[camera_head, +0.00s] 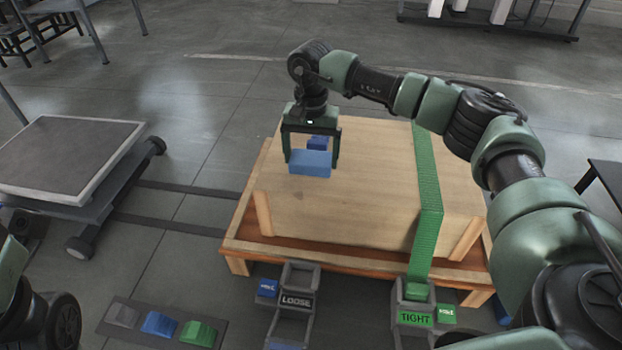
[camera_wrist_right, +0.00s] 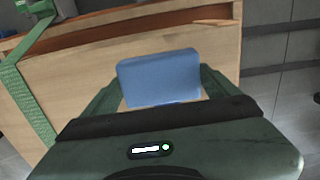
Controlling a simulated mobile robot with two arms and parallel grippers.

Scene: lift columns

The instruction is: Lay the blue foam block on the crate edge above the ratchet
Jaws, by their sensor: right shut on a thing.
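My right gripper (camera_head: 311,160) is shut on the blue foam block (camera_head: 310,168), with one finger at each end of it. The block also shows between the fingers in the right wrist view (camera_wrist_right: 158,78). It is over the left part of the wooden crate (camera_head: 370,180); I cannot tell whether it touches the crate. The ratchet marked LOOSE (camera_head: 298,288) is in front of the crate's left part. A second ratchet, marked TIGHT (camera_head: 414,300), is at the front right. My left gripper is out of view.
A green strap (camera_head: 428,190) runs over the crate's right part to the TIGHT ratchet. A small darker blue piece (camera_head: 317,143) shows behind the held block. The crate rests on a wooden pallet (camera_head: 330,262). A grey cart (camera_head: 75,155) stands left, and a tray (camera_head: 150,322) holds coloured blocks.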

